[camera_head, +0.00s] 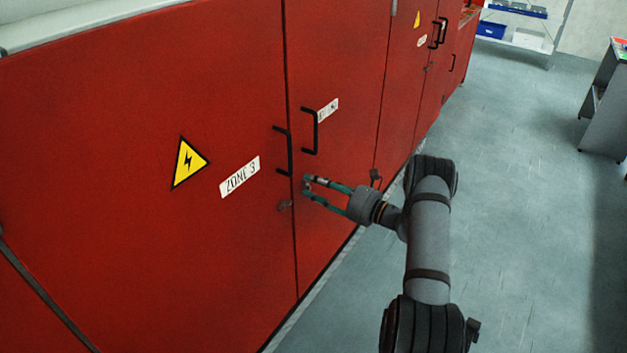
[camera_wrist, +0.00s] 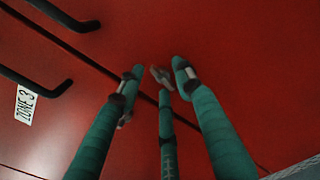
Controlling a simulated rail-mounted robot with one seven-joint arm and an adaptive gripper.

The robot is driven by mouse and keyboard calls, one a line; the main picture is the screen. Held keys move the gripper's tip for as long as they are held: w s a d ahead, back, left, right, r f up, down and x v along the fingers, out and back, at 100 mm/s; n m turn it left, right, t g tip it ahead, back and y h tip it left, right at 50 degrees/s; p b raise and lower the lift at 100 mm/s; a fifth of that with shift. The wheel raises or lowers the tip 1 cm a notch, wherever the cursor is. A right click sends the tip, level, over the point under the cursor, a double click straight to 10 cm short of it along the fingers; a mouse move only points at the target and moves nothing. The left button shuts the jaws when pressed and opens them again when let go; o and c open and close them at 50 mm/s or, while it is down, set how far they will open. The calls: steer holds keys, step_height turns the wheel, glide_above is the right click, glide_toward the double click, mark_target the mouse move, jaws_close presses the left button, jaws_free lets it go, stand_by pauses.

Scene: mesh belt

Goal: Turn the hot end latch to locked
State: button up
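A small grey metal latch (camera_wrist: 160,75) sits on the red door right of the door seam. In the wrist view it lies between my open teal fingertips, tilted, and I cannot tell whether they touch it. In the head view my gripper (camera_head: 306,186) reaches from the right to this spot and largely covers the latch. My gripper also shows in the wrist view (camera_wrist: 157,77), open, with a third finger below the latch. A second small latch (camera_head: 284,205) is on the ZONE 3 door; one finger partly hides it in the wrist view (camera_wrist: 124,119).
Two black door handles (camera_head: 289,152) (camera_head: 315,131) stick out just above the latches. A ZONE 3 label (camera_head: 240,176) and a yellow warning sign (camera_head: 188,163) are on the left door. The right door's label (camera_head: 328,110) is partly hidden. Grey floor (camera_head: 510,200) to the right is clear.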

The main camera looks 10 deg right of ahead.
steer(key=shift+w+a, duration=0.25)
steer(key=shift+w, duration=0.05)
steer(key=shift+c, duration=0.3)
steer(key=c, duration=0.7)
steer(key=shift+r, duration=0.1)
jaws_close()
